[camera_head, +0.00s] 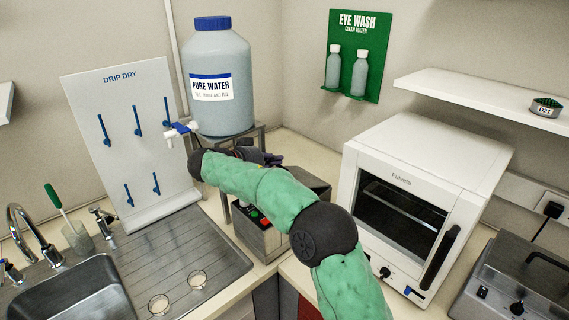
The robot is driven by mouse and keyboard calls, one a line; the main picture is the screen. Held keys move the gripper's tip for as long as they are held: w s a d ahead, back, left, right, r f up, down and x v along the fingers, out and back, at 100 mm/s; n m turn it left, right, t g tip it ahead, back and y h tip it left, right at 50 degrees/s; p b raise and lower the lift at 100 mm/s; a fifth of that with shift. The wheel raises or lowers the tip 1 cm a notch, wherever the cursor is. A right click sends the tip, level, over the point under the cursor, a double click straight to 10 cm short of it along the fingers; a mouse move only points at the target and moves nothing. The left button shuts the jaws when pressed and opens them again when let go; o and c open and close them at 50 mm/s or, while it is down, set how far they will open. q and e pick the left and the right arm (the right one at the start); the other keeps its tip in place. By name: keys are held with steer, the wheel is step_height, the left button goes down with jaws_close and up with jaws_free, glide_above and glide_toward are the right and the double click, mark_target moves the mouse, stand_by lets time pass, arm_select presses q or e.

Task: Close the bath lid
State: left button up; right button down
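A steel bench unit with red and green buttons (258,232) stands in the corner below the water container, mostly hidden behind my green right arm. A grey panel (312,184) shows beyond the arm; I cannot tell whether it is the bath lid or how far it is open. My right gripper (272,159) is dark, small and partly hidden by its own arm, just above this unit. I cannot see whether its fingers are open or touch anything. My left gripper is not in view.
A white oven (425,170) stands right of my arm. A grey unit with a handle (525,275) is at lower right. A pure water container (218,85) stands behind on a frame. The sink (75,290), drainer and drip-dry board (125,110) are at left.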

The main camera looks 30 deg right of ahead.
steer(key=s+a+f+b, duration=0.1)
steer(key=a+f+b, duration=0.3)
steer(key=f+b, duration=0.3)
steer(key=shift+f, duration=0.65)
steer(key=shift+s+a+f, duration=0.1)
